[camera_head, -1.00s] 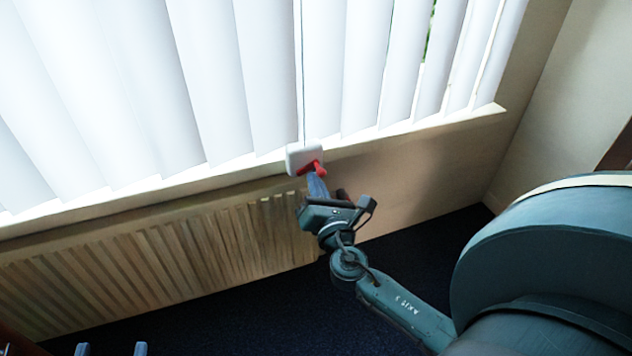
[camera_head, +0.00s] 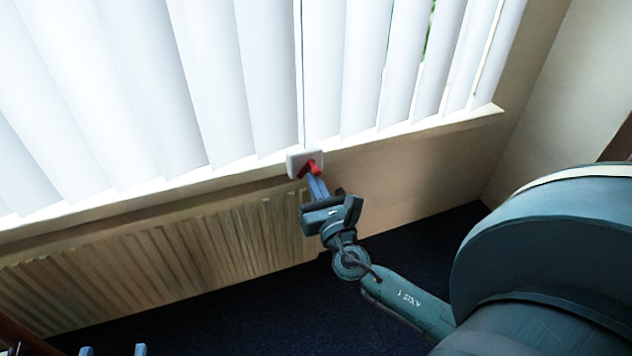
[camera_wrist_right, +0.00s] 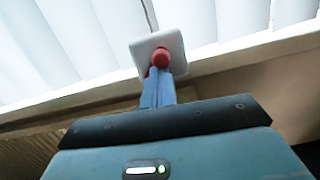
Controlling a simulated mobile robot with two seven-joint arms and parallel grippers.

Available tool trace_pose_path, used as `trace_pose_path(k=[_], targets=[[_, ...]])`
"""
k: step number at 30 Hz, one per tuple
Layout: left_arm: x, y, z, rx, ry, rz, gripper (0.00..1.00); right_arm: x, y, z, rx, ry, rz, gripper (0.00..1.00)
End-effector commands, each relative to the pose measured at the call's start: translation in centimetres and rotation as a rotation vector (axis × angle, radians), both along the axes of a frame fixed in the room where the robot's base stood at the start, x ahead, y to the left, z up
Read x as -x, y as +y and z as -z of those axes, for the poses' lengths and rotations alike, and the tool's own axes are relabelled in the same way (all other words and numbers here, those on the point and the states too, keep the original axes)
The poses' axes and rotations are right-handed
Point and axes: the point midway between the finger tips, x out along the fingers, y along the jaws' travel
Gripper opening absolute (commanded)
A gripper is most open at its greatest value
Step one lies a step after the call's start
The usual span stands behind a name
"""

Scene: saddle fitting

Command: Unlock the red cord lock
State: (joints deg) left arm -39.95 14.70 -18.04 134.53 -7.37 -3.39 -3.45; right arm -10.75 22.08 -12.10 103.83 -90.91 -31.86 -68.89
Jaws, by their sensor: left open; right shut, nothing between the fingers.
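The red cord lock (camera_head: 312,166) sits on the front of a white block (camera_head: 293,161) at the window sill, under the cord between the blinds. In the right wrist view, its round red knob (camera_wrist_right: 161,57) stands in front of the white block (camera_wrist_right: 176,43). My right gripper (camera_head: 314,180) is shut and empty, its blue-grey fingertips (camera_wrist_right: 157,74) right at the red part. I cannot tell whether they touch it. The fingertips cover the lower part of the lock. My left gripper (camera_head: 113,350) is open at the bottom left edge, far from the lock; only its fingertips show.
White vertical blinds (camera_head: 210,80) hang just behind the lock. A ribbed radiator (camera_head: 170,255) is under the sill (camera_head: 420,127), left of my right gripper. The dark floor (camera_head: 230,310) below is clear.

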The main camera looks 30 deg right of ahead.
Motion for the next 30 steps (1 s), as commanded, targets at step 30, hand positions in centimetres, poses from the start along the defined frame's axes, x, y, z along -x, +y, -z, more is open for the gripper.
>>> trace_pose_path(k=[30], targets=[[-0.12, 0.26, 0.37, -0.001, 0.062, -0.019, 0.51, -0.15, -0.01, -0.26, 0.100, 0.020, 0.002, 0.00]])
